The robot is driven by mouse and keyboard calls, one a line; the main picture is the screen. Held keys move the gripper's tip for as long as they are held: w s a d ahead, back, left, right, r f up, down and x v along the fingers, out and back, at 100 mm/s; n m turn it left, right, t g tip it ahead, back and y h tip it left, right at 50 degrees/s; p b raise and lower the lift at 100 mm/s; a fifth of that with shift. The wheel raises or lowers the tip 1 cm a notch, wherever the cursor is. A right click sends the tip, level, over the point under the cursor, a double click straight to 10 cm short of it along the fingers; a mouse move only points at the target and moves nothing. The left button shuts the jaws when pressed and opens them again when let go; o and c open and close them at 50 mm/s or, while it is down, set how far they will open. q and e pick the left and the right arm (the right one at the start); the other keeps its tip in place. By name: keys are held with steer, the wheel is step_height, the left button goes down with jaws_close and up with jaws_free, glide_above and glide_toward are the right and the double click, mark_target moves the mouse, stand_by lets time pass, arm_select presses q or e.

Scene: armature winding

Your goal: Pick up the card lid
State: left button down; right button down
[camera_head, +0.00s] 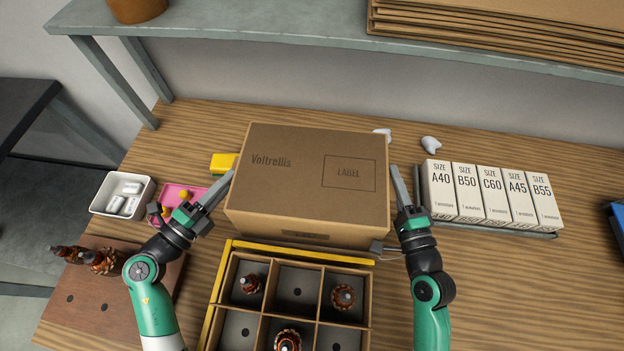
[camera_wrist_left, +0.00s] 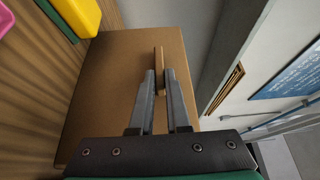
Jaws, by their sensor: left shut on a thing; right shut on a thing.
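The card lid (camera_head: 300,175) is a brown cardboard box shape printed "Voltrellis" and "LABEL". It is behind the divided carton, and I cannot tell if it touches the table. My left gripper (camera_head: 222,188) is at its left side. In the left wrist view my left gripper (camera_wrist_left: 160,78) is shut on a thin upright card tab that stands out from the lid's broad brown face (camera_wrist_left: 110,85). My right gripper (camera_head: 400,182) is at the lid's right side, shut on it; its grip is hard to see.
The divided carton (camera_head: 231,245) in front holds several wound armatures. Size boxes (camera_head: 490,193) stand at right. A white tray (camera_head: 97,207), pink tray (camera_head: 172,190) and brown board (camera_head: 140,282) are at left. A shelf (camera_head: 260,32) with flat cardboard overhangs the back.

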stand_by(0.8)
